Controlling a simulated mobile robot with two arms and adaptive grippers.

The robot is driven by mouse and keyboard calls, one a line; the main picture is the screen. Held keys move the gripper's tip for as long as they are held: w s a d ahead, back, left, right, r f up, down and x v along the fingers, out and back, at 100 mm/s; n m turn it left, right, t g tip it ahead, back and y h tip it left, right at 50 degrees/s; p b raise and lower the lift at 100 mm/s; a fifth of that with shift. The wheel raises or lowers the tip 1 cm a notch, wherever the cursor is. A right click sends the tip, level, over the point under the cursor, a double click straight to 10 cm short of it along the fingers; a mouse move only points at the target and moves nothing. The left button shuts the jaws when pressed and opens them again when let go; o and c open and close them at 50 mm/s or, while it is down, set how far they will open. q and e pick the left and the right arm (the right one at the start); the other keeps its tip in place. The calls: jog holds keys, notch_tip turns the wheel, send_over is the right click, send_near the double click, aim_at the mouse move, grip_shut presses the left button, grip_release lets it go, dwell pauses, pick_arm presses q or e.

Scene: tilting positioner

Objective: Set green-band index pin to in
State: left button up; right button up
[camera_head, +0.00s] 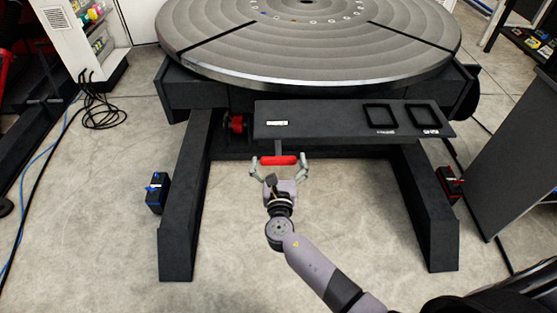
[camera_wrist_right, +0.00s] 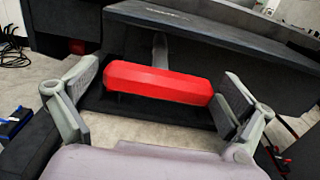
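I cannot make out a green-banded index pin in either view. My right gripper (camera_head: 279,170) is below the front edge of the positioner's dark shelf, at a red bar handle (camera_head: 280,160) on a dark stem. In the right wrist view the red handle (camera_wrist_right: 160,82) lies crosswise between the widely spread fingers of my right gripper (camera_wrist_right: 158,105). The left finger stands apart from the handle's end. The right finger is close to the other end, and I cannot tell if it touches. My left gripper is not in view.
The round tilting table (camera_head: 310,40) is above the dark shelf (camera_head: 330,118). A red round part (camera_head: 238,123) sits behind the left leg. A blue-marked box (camera_head: 156,192) and a red-marked box (camera_head: 450,183) flank the legs. Cables (camera_head: 100,110) lie at left. Floor between the legs is clear.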

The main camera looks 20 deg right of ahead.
aim_at(278, 148)
jog(key=c, duration=1.5)
jog(key=b+x, duration=0.1)
jog(key=x, duration=0.3)
jog(key=shift+r, duration=0.15)
